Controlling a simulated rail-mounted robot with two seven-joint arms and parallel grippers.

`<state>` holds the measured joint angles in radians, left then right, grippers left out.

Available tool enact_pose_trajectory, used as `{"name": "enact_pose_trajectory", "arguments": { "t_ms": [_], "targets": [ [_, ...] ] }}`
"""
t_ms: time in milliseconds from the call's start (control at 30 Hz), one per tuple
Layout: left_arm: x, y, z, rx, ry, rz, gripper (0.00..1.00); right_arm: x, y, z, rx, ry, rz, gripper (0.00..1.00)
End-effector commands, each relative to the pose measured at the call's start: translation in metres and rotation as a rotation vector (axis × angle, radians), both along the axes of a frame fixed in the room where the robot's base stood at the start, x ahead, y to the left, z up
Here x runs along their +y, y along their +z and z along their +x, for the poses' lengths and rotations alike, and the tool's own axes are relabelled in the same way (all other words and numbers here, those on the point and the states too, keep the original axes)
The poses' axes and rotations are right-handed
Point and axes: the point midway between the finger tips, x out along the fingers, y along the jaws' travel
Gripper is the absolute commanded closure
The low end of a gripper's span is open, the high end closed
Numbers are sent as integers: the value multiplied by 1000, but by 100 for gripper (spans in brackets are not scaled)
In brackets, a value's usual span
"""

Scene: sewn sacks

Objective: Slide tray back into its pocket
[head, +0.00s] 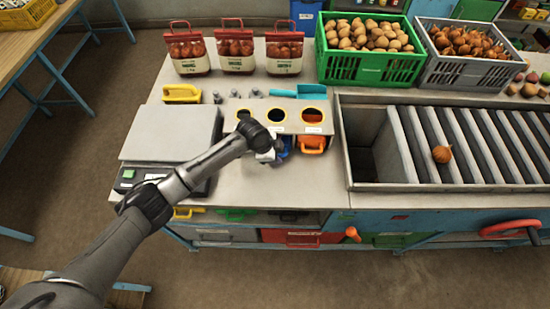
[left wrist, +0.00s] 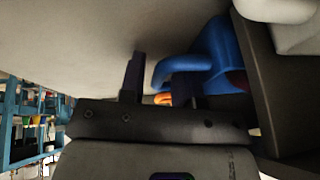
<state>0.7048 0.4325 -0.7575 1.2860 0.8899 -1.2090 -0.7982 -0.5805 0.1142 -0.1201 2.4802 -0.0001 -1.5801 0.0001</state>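A grey block (head: 240,106) with three yellow-rimmed holes stands on the bench. A blue tray (head: 284,147) and an orange tray (head: 313,142) with handles show at its front, under the middle and right holes. My left gripper (head: 270,156) is low in front of the block, beside the blue tray; the wrist partly hides the left hole and the area below it. In the left wrist view, the blue tray's handle (left wrist: 178,68) is close to one dark finger (left wrist: 132,76), with a small gap between them. My right gripper is out of view.
A scale (head: 170,132) stands left of the block, and a sunken roller conveyor (head: 440,150) with an onion lies to the right. Sacks (head: 235,52), a green potato crate (head: 360,68) and a grey onion crate (head: 460,80) line the back.

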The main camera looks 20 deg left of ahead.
Motion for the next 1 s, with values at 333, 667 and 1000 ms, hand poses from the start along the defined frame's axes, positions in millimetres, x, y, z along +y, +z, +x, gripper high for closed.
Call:
{"name": "enact_pose_trajectory", "arguments": {
  "t_ms": [333,667,1000],
  "targets": [
    [10,4,5,-10,12,10,58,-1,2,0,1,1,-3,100],
    [14,26,2,-11,8,8,58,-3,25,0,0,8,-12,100],
    [20,58,-8,-3,-2,4,58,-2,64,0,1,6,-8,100]
  ]
}}
